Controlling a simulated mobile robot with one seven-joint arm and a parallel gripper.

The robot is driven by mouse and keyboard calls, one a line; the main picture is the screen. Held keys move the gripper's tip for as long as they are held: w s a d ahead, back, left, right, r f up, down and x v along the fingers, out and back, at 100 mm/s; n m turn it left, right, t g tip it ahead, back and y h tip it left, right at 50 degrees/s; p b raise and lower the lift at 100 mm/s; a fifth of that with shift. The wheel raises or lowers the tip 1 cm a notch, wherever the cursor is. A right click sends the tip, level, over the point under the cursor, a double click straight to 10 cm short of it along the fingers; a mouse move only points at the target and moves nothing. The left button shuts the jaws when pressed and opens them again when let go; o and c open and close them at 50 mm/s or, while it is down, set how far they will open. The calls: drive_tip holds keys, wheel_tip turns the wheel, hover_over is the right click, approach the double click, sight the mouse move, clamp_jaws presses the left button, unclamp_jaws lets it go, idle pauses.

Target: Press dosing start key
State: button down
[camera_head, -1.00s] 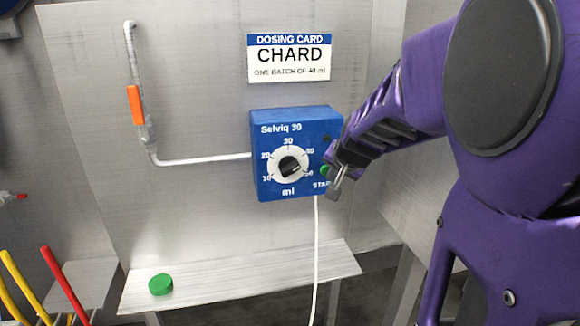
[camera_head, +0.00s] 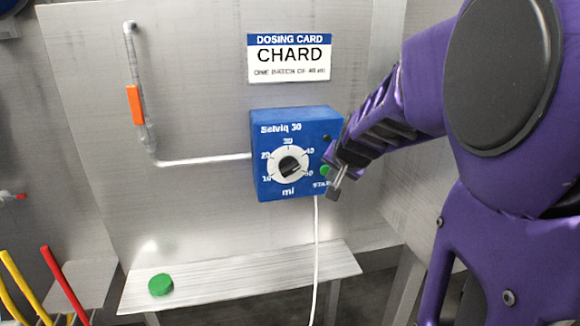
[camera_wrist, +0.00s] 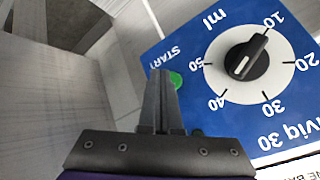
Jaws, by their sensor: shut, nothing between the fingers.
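The blue dosing box (camera_head: 262,150) is mounted on the metal panel, with a white dial and black knob (camera_head: 291,166) on its face. The green start key (camera_head: 325,171) sits at the box's right edge beside the word START. It also shows in the wrist view (camera_wrist: 176,79), partly hidden behind my fingertips. My gripper (camera_head: 336,190) is shut and empty, in front of the box's lower right edge. In the wrist view the fingertips (camera_wrist: 160,78) are right beside the key; I cannot tell whether they touch it.
A dosing card (camera_head: 289,58) reading CHARD, one batch of 40 ml, is above the box. A green disc (camera_head: 161,284) lies on the shelf (camera_head: 240,276) below. A white cable (camera_head: 316,250) hangs from the box.

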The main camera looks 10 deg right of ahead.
drive_tip(key=shift+w, duration=0.15)
drive_tip(key=shift+w, duration=0.3)
drive_tip(key=shift+w, duration=0.45)
idle(0.9)
drive_tip(key=shift+s, duration=0.15)
idle(0.3)
drive_tip(key=shift+s, duration=0.75)
drive_tip(key=s+b, duration=0.2)
drive_tip(key=s, duration=0.3)
drive_tip(key=shift+r, duration=0.15)
